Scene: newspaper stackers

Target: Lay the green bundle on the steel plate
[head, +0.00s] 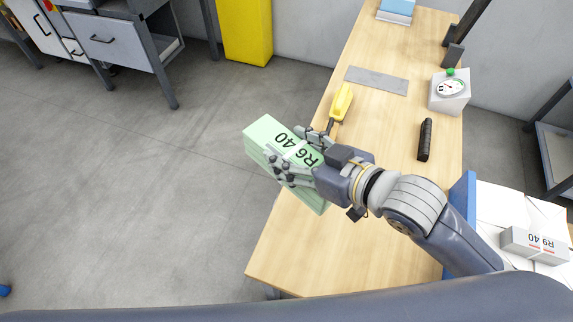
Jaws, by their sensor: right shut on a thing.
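The green bundle (264,131) is a pale green block marked "R6 40". My right gripper (283,160) is shut on it, with fingers around its middle. The bundle is tilted in the picture and overlaps the left edge of the wooden table; its far end shows against the floor. I cannot tell its height above the table. The steel plate (377,81) is a flat grey sheet lying bare on the table, farther back than the bundle. My left gripper is not in view.
A yellow-handled tool (342,101) lies between the bundle and the plate. A white scale with a dial (450,92) and a black bar (425,139) are on the right. A blue stack (396,10) is at the back.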

